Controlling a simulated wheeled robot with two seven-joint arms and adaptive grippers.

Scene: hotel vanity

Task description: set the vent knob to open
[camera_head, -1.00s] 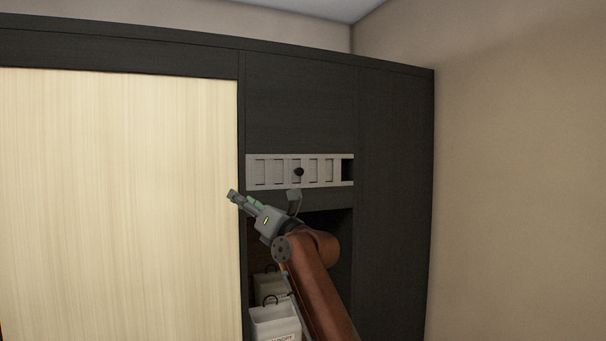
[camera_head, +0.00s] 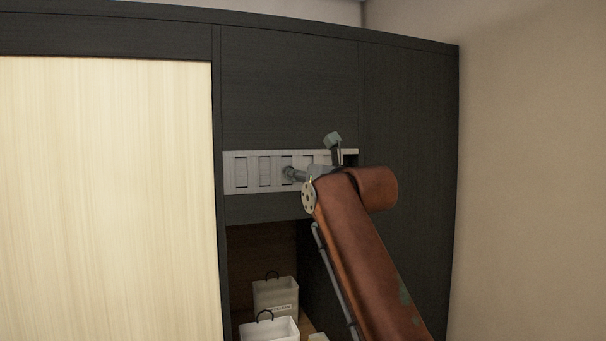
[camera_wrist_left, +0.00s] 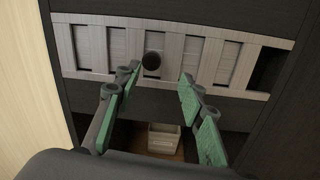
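The vent (camera_head: 252,171) is a pale slotted strip across the dark cabinet front; it also fills the upper left wrist view (camera_wrist_left: 205,59). The vent knob (camera_wrist_left: 151,61) is a small dark round knob near the middle of the strip. A dark gap shows at the strip's right end in the left wrist view. Contact cannot be told. My right gripper is not in view.
Below the vent is an open niche with white handled bins (camera_head: 275,295); one bin (camera_wrist_left: 164,138) shows below the fingers. A light wood panel (camera_head: 105,200) stands left of the niche. A beige wall (camera_head: 525,180) is at the right.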

